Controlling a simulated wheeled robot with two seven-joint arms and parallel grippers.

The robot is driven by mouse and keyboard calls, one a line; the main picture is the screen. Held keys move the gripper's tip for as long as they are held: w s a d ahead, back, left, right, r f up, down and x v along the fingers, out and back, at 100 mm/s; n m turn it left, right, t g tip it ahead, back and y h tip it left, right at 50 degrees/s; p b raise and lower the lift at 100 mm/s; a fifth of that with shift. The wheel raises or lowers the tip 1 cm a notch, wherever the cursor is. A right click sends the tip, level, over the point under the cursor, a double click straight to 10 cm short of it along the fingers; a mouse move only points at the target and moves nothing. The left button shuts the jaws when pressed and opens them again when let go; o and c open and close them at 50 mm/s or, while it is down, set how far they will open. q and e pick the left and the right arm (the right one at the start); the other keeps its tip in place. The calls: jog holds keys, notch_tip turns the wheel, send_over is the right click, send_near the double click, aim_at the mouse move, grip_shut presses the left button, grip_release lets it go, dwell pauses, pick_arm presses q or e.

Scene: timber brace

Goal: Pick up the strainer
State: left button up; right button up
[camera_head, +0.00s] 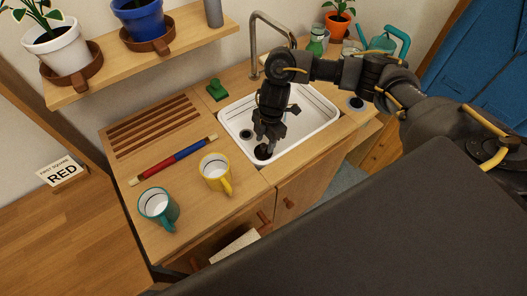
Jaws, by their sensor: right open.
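The white sink (318,130) is set into the wooden counter. My right gripper (264,146) points down into the sink's near left part, with its jaws open. A small dark round piece (262,153), which looks like the strainer, lies right under the fingertips. The gripper partly covers it, and I cannot tell whether they touch. A dark round drain hole (246,134) shows to its left in the sink. My left gripper is not in view.
A tall faucet (253,45) stands behind the sink. A yellow mug (215,172), a teal mug (158,208) and a red-and-blue rod (173,161) lie left of it. A green stamp-like object (217,90) sits behind. A shelf (190,42) with potted plants hangs above.

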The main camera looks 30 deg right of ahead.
aim_at(264, 144)
notch_tip(264, 144, down, 3)
jog(key=shift+w+a+r, duration=0.1)
jog(key=shift+a, duration=0.05)
jog(key=shift+c, duration=0.5)
grip_shut()
notch_tip(264, 144, up, 10)
jog(key=shift+f+p, duration=0.1)
jog(key=shift+p, duration=0.7)
